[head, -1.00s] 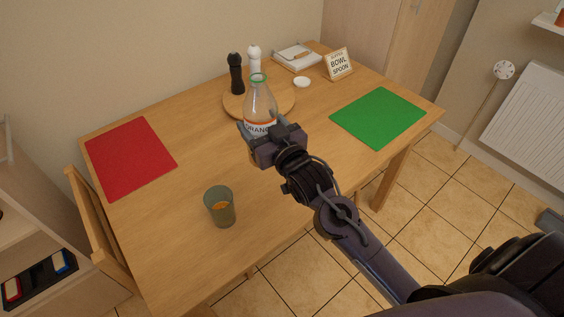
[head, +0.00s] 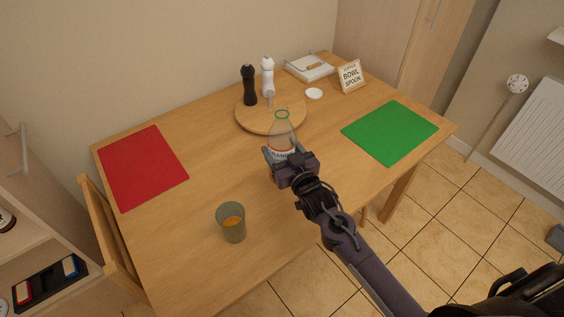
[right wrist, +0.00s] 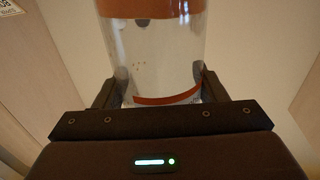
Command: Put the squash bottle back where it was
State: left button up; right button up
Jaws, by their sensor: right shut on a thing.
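The squash bottle (head: 282,132) is clear with a green ring at its top and an orange-and-white label. My right gripper (head: 280,157) is shut on it and holds it upright, in front of the round wooden board (head: 243,117). In the right wrist view the bottle (right wrist: 155,60) stands between the two fingers (right wrist: 154,92). Its base is hidden by my gripper in the head view, so I cannot tell whether it touches the table. A glass (head: 231,224) with some orange drink stands near the table's front left. My left gripper is not in view.
A black mill (head: 249,85) and a white mill (head: 267,78) stand on the board's back part. A small white dish (head: 314,93), a sign (head: 350,77) and a white tray (head: 309,67) are behind. Red (head: 142,165) and green (head: 390,132) mats lie at the sides.

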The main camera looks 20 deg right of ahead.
jog(key=shift+f, duration=2.75)
jog(key=shift+f, duration=0.2)
jog(key=o, duration=1.2)
jog(key=shift+r, duration=0.25)
jog(key=s+d+b, duration=0.1)
jog(key=s, duration=1.1)
jog(key=shift+d, duration=0.4)
